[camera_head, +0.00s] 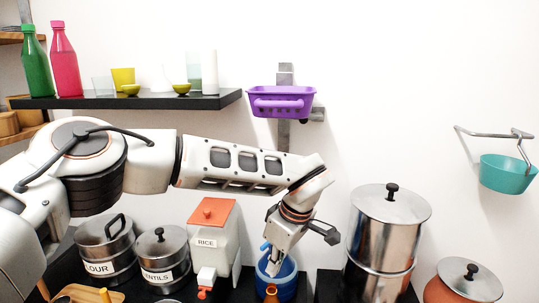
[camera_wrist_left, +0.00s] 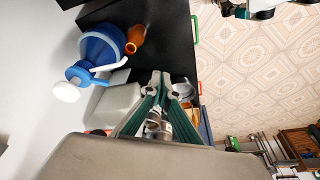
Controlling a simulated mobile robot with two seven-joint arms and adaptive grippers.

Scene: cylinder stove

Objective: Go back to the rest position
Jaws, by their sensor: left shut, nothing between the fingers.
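My left gripper (camera_head: 273,266) hangs pointing down in the head view, its arm reaching in from the left. Its fingers are shut with nothing between them. In the head view it overlaps a blue container (camera_head: 287,287) on the dark counter. In the left wrist view the green-sided fingers (camera_wrist_left: 161,80) come together at their tips. The blue container (camera_wrist_left: 97,48) with its white-knobbed top stands apart from the fingertips there, up and to the left.
Beside the arm stand a white rice dispenser (camera_head: 219,238), steel canisters (camera_head: 163,254) and a tall steel vessel (camera_head: 385,235). Above hang a black shelf (camera_head: 130,102) with bottles and cups, and a purple basket (camera_head: 281,101). A teal bowl (camera_head: 507,174) hangs at right. The upper right wall is bare.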

